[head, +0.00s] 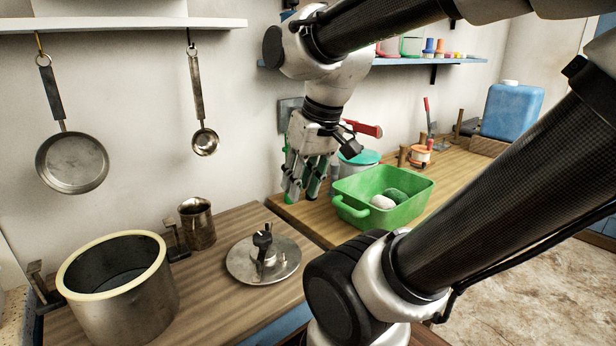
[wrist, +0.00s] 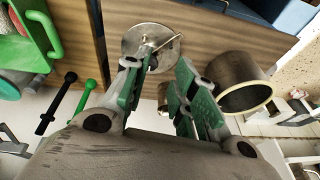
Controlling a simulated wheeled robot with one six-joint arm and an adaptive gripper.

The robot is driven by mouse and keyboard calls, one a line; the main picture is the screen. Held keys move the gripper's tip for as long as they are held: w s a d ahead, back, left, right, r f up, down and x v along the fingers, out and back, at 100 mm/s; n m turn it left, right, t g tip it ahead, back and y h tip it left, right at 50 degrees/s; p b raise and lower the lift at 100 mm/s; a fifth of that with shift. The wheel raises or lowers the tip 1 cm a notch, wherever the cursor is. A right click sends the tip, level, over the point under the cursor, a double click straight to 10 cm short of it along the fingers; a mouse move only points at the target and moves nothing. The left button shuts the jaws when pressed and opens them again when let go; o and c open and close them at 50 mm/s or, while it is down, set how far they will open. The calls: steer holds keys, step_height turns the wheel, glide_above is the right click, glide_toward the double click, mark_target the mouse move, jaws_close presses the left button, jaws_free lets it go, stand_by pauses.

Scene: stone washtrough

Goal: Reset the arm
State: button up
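My gripper (head: 304,192) points down over the wooden counter, left of the green tub. In the wrist view its two green-padded fingers (wrist: 163,72) stand apart with a clear gap between them. Nothing is held between them. A round metal lid (head: 262,270) with a black knob lies on the counter, lower and to the left of my gripper in the head view. The lid also shows beyond the fingertips in the wrist view (wrist: 133,40). My arm reaches in from the right and hides part of the counter.
The green tub (head: 351,211) holds a white and a dark green item. A steel pot (head: 125,310) and a metal jug (head: 197,224) stand left. A pan (head: 72,163) and ladle (head: 205,142) hang on the wall. A blue shelf (head: 440,62) and blue canister (head: 512,112) are right.

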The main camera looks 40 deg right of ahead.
steer(key=shift+s+d+r+n+t+h, duration=0.4)
steer(key=shift+d+r+n, duration=0.1)
steer(key=shift+n, duration=0.1)
